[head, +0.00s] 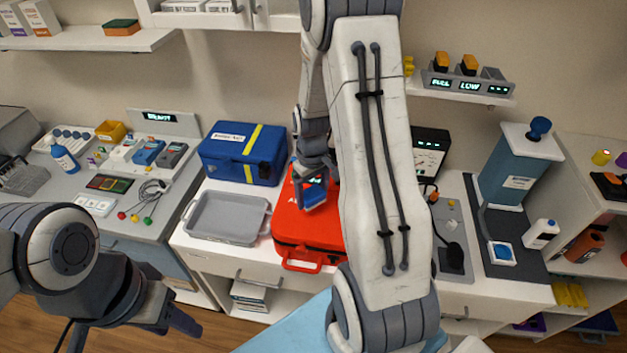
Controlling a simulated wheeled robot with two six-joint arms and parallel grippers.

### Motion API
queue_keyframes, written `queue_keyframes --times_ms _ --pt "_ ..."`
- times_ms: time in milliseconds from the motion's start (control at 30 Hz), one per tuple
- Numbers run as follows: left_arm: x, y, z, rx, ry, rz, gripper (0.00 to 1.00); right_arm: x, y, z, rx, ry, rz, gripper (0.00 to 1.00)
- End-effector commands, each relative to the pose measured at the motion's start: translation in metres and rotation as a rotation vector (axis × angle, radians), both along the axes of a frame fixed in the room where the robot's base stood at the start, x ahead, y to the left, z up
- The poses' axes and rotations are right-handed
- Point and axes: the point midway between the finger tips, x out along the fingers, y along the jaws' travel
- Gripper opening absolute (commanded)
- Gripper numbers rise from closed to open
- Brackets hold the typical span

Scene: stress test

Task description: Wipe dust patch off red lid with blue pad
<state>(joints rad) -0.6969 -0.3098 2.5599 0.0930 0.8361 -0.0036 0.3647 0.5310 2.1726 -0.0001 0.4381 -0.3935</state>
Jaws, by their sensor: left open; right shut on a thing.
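The red case (295,232) lies on the white counter with its red lid facing up. My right gripper (315,178) is over the lid, shut on a blue pad (313,197). I cannot tell whether the pad touches the lid. My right arm hides the right part of the lid, and I cannot make out a dust patch on the part that shows. My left gripper (150,318) is open and empty at the lower left, in front of the counter and away from the case.
A grey tray (226,237) stands just left of the red case. A blue case (225,168) with a yellow stripe is behind the tray. A dark instrument (431,150) stands right of my arm. Floor (215,340) shows below.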

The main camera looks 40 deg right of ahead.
Motion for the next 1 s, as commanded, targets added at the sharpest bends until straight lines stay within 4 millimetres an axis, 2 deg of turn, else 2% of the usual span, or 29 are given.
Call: queue_keyframes --times_ms 33,100,300,1000 --pt "0.000 0.000 0.009 0.000 0.000 -0.001 0.50 0.000 0.001 0.009 0.000 0.000 0.001 0.27" --pt "0.000 0.000 0.014 0.000 0.000 -0.002 0.50 0.001 0.002 0.016 0.000 0.000 0.003 0.27" --pt "0.000 0.000 0.025 0.000 0.000 -0.004 0.50 0.002 0.004 0.028 0.000 0.000 0.006 0.27" --pt "0.000 0.000 0.024 0.000 0.000 -0.004 0.50 0.002 0.004 0.028 0.000 0.000 0.006 0.27"
